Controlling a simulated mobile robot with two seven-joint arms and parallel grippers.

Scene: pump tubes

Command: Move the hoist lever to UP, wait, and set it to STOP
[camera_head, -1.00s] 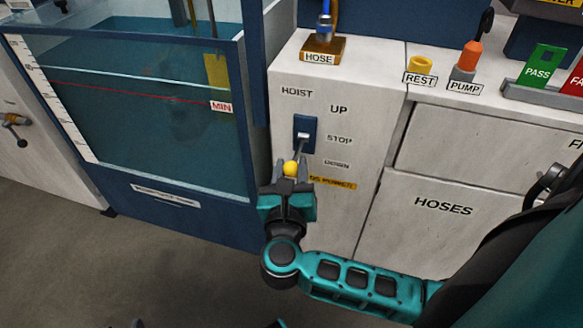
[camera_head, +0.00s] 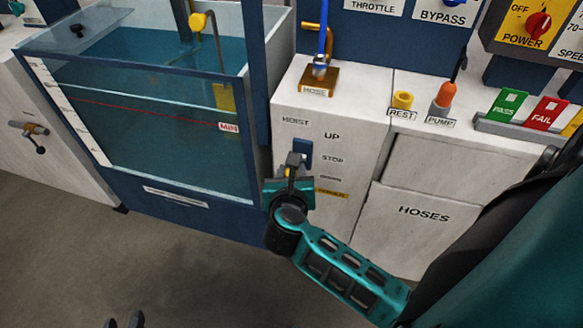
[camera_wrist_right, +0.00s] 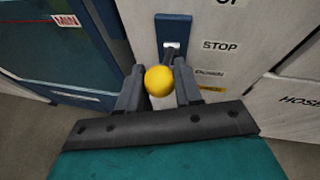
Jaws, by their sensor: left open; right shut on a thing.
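The hoist lever's blue plate (camera_head: 302,152) is on the white cabinet front, beside the HOIST, UP, STOP and DOWN labels. My right gripper (camera_head: 294,160) is in front of the plate's lower part, about level with the STOP label. In the right wrist view its fingers (camera_wrist_right: 160,84) are shut on the lever's yellow knob (camera_wrist_right: 159,81). The lever's base shows in the plate's slot (camera_wrist_right: 171,47). My left gripper (camera_head: 123,320) is open and empty at the bottom left edge, away from the lever.
A water tank (camera_head: 150,185) with a red MIN line stands left of the cabinet. The HOSE block (camera_head: 319,80), yellow REST holder (camera_head: 402,100) and orange PUMP plug (camera_head: 446,95) are on the cabinet top. The floor (camera_head: 190,265) in front is clear.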

